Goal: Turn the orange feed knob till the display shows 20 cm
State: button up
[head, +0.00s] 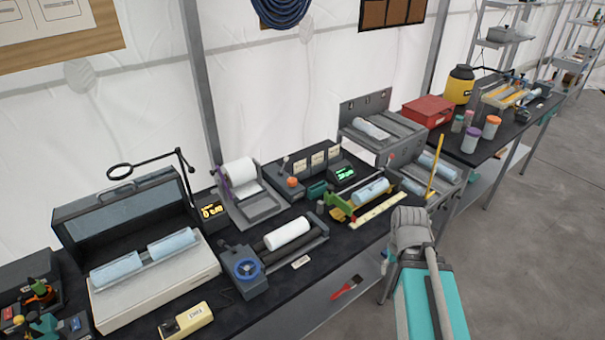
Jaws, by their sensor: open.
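The orange feed knob (292,182) sits on a dark control console (312,178) at the back middle of the near bench. A small display with green lit figures (345,173) is at the console's right end; its figures are too small to read. A separate small box with an amber display (211,211) stands left of the paper roll; its digits are not clear. My arm, grey and teal, rises at the lower right, in front of the bench and apart from the knob. No gripper fingers can be made out.
A paper roll (240,172) on a stand is left of the knob. A white roller (287,234) in a frame with a blue handwheel (247,267) lies in front. Floor (560,230) on the right is clear.

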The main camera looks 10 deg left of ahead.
aim_at(292, 182)
jog(key=u, duration=0.3)
jog(key=i, duration=1.15)
jog(key=u, duration=0.8)
